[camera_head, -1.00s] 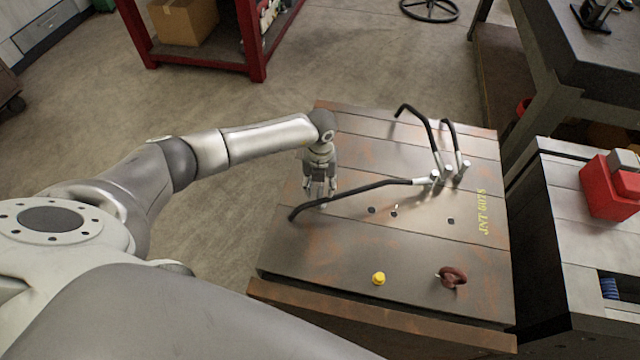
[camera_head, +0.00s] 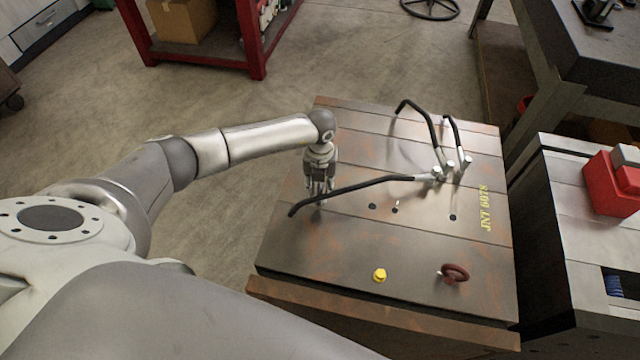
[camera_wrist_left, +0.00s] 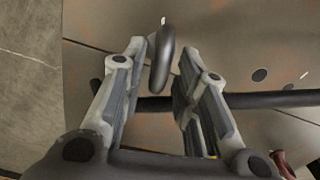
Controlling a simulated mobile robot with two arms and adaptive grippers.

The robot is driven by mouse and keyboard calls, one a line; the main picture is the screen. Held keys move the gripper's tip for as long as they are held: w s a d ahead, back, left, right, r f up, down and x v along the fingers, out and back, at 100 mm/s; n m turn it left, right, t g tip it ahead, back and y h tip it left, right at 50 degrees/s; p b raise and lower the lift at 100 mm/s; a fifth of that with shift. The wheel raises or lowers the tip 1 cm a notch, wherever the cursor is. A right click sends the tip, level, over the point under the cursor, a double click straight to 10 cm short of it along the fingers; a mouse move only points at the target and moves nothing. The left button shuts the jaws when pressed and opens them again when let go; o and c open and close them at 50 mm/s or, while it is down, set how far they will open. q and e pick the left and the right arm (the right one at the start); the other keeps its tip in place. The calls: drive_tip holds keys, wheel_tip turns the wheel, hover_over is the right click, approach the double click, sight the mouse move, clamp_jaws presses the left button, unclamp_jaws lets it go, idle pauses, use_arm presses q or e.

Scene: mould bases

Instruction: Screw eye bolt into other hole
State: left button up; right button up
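In the left wrist view a dark grey eye bolt (camera_wrist_left: 162,58) stands with its ring between and just beyond my left gripper's fingers (camera_wrist_left: 158,65). The fingers are apart, with gaps on both sides of the ring. In the head view my left gripper (camera_head: 319,192) points down at the left part of the mould base (camera_head: 330,250), behind a black hose; the grey eye bolt cannot be made out there. A red-brown eye bolt (camera_head: 455,273) is at the front right of the plate. Dark holes (camera_head: 372,206) (camera_head: 453,217) show mid-plate. My right gripper is not in view.
A black bent hose (camera_head: 350,189) crosses the plate close to the left gripper, with more hoses (camera_head: 418,115) at the back right. A yellow cap (camera_head: 380,275) sits near the front. A cart with a red box (camera_head: 612,185) stands at the right.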

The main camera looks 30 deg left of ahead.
use_arm(q)
clamp_jaws()
drive_tip(key=shift+c, duration=0.5)
unclamp_jaws()
drive_tip(key=shift+w+m+b, duration=0.1)
drive_tip(key=shift+m+b, duration=0.2)
drive_tip(key=shift+m, duration=0.3)
drive_tip(key=o, duration=0.5)
wheel_tip(320, 180, up, 5)
drive_tip(key=p, duration=0.4)
